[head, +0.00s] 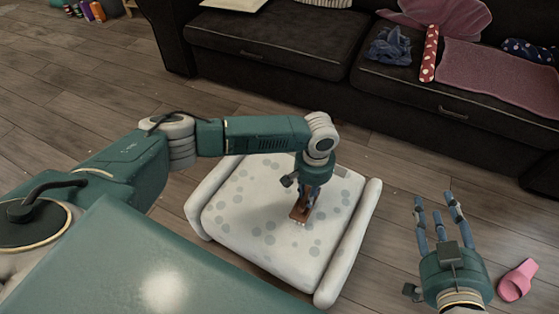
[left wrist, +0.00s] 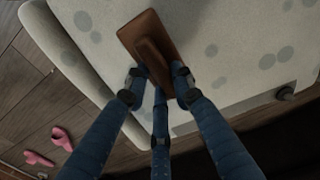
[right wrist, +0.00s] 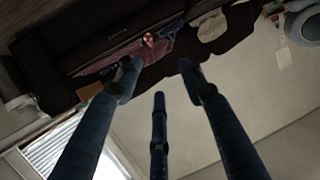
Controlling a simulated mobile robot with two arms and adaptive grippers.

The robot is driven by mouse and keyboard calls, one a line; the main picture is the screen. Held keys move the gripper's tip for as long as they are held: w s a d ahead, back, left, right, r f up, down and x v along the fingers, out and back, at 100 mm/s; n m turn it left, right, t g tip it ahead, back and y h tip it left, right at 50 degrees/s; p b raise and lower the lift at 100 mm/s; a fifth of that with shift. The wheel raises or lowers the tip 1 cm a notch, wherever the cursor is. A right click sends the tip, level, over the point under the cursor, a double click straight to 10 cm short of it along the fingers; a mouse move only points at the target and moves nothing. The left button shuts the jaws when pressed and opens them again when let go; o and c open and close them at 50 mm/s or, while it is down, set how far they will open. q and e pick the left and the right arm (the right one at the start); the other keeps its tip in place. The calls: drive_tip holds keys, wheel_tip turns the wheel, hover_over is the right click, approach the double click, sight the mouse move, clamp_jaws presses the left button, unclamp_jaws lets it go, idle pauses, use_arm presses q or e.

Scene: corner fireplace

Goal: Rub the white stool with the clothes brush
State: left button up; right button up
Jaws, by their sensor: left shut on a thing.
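The white stool (head: 250,215) stands on the floor in front of me, its pale top marked with grey spots and with a rolled edge on each side. Its top also fills much of the left wrist view (left wrist: 240,35). My left gripper (head: 305,200) is over the middle of the stool, shut on the brown clothes brush (head: 299,213). In the left wrist view the brush (left wrist: 150,38) lies against or just above the spotted top; I cannot tell if it touches. My right gripper (head: 437,215) is open and empty, right of the stool, fingers spread.
A dark sofa (head: 270,40) stands behind the stool, with a blue cloth (head: 389,46), a red dotted roll (head: 430,54) and a pink blanket (head: 490,75) on it. A pink slipper (head: 517,281) lies on the floor at right. Wooden floor (head: 80,100) is clear at left.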

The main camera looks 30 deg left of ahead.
use_arm(q)
drive_tip(key=shift+r, duration=0.25)
drive_tip(key=shift+r+p, duration=0.2)
drive_tip(key=shift+p, duration=0.35)
drive_tip(key=shift+r, duration=0.2)
drive_tip(key=shift+r+p, duration=0.2)
drive_tip(key=shift+p, duration=0.35)
drive_tip(key=shift+r, duration=0.25)
drive_tip(key=shift+r+p, duration=0.25)
drive_tip(key=shift+p, duration=0.35)
drive_tip(key=shift+r+p, duration=0.45)
drive_tip(key=shift+p, duration=0.1)
drive_tip(key=shift+r+p, duration=0.35)
drive_tip(key=shift+p, duration=0.05)
drive_tip(key=shift+r+p, duration=0.45)
drive_tip(key=shift+p, duration=0.15)
drive_tip(key=shift+r+p, duration=0.35)
drive_tip(key=shift+p, duration=0.2)
use_arm(e)
drive_tip(key=s+d+f+g+h, duration=0.1)
drive_tip(key=s+d+f+g, duration=0.3)
drive_tip(key=s+f, duration=0.5)
drive_tip(key=s+d+f+g+h, duration=0.1)
drive_tip(key=s+d+f+g, duration=0.3)
drive_tip(key=s+f+g, duration=0.3)
drive_tip(key=shift+s+d+f+m+h, duration=0.2)
drive_tip(key=shift+s+f+m+h, duration=0.15)
drive_tip(key=shift+s+f, duration=0.55)
use_arm(q)
drive_tip(key=shift+r, duration=0.1)
